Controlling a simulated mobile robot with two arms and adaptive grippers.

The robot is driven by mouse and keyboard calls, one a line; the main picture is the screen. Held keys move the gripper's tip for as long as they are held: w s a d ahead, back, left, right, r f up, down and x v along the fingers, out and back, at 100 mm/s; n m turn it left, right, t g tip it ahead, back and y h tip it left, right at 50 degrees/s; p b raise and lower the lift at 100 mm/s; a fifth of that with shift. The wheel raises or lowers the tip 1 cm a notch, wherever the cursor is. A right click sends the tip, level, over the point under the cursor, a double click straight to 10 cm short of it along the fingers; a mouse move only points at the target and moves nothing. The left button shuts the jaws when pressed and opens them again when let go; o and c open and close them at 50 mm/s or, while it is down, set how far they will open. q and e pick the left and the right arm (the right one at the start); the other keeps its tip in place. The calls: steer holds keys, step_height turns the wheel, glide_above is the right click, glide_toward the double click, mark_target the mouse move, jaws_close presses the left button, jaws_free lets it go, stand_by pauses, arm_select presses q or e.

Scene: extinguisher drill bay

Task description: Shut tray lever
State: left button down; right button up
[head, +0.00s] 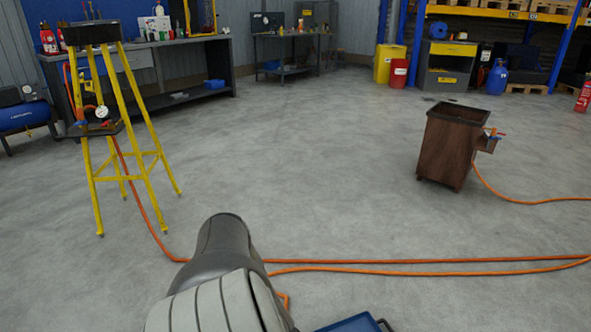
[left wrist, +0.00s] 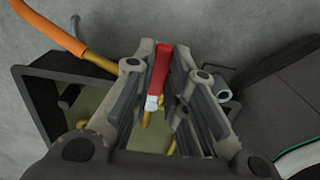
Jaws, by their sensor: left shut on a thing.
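In the left wrist view a red lever (left wrist: 160,68) with a pale metal end stands between the two fingers of my left gripper (left wrist: 168,62). The fingers are shut on it. The lever is over a dark-rimmed tray (left wrist: 30,78) with a yellowish floor. A brass-coloured fitting (left wrist: 145,119) shows below the lever, partly hidden by the fingers. In the head view my arm fills the bottom middle; the left gripper, the lever and this tray cannot be made out there. My right gripper is in neither view.
An orange hose (head: 400,261) crosses the floor. A yellow stand (head: 143,130) is at the left and a brown bin (head: 446,150) at the right. A blue object (head: 355,324) shows at the bottom edge. The middle floor is clear. An orange hose end (left wrist: 50,25) meets the tray.

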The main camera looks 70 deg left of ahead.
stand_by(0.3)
arm_select(q)
steer(key=c, duration=1.4)
jaws_free()
steer(key=shift+c, duration=0.2)
steer(key=shift+r, duration=0.1)
step_height(320, 180, up, 12)
